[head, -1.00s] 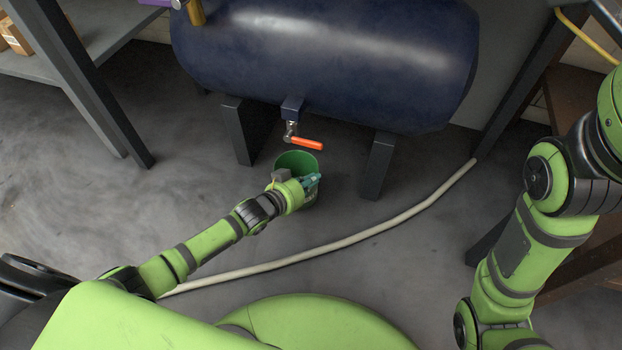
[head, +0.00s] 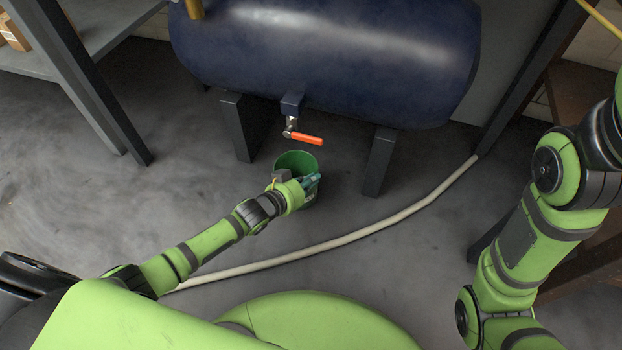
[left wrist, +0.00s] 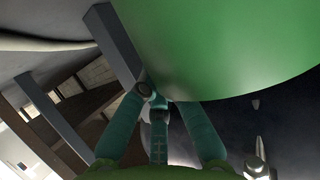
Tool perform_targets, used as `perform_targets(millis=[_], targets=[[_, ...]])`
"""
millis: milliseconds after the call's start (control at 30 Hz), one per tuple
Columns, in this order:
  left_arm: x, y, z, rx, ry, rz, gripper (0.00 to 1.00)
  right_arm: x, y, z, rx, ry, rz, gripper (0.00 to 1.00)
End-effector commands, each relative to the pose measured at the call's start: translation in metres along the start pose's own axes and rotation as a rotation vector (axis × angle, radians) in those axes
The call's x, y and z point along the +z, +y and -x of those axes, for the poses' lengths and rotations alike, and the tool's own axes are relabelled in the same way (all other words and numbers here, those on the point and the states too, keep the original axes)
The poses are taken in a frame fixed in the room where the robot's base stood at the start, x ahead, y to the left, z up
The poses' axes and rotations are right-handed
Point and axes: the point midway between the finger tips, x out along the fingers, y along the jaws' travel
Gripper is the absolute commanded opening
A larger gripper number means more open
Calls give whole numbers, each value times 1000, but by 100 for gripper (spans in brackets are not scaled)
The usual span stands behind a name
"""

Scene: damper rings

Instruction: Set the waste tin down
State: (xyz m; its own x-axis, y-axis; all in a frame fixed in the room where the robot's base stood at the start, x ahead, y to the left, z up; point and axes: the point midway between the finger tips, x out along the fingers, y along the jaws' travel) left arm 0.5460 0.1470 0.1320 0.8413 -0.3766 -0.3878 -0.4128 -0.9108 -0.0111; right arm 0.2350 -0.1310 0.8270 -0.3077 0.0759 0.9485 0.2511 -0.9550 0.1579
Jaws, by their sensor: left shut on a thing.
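The green waste tin (head: 296,160) is under the tank's drain valve in the head view, its open mouth facing up. My left gripper (head: 311,182) is at the tin's near side and shut on it. In the left wrist view the tin (left wrist: 230,45) fills the upper right as a large green curve, close against the fingers of my left gripper (left wrist: 158,105). I cannot tell whether the tin's bottom touches the floor. My right gripper is out of view; only my right arm shows at the right.
A dark blue tank (head: 330,60) stands on dark legs (head: 378,163) behind the tin. Its valve has an orange handle (head: 307,138). A pale hose (head: 350,238) crosses the floor in front. A grey shelf (head: 100,45) stands at the left. The floor at left is clear.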

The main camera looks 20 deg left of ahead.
Motion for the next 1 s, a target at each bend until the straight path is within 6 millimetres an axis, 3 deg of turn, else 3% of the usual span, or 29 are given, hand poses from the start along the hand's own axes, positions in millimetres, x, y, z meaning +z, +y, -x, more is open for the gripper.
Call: perform_targets(millis=[200,267,300,733,1000], targets=[[3,0,-2,0,1,0,0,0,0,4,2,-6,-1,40],[2,0,-2,0,1,-1,26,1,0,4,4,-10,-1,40],[2,0,-2,0,1,-1,34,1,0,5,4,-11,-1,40],[4,1,5,1,-1,1,34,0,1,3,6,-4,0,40],[5,0,49,1,-2,0,34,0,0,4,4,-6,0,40]])
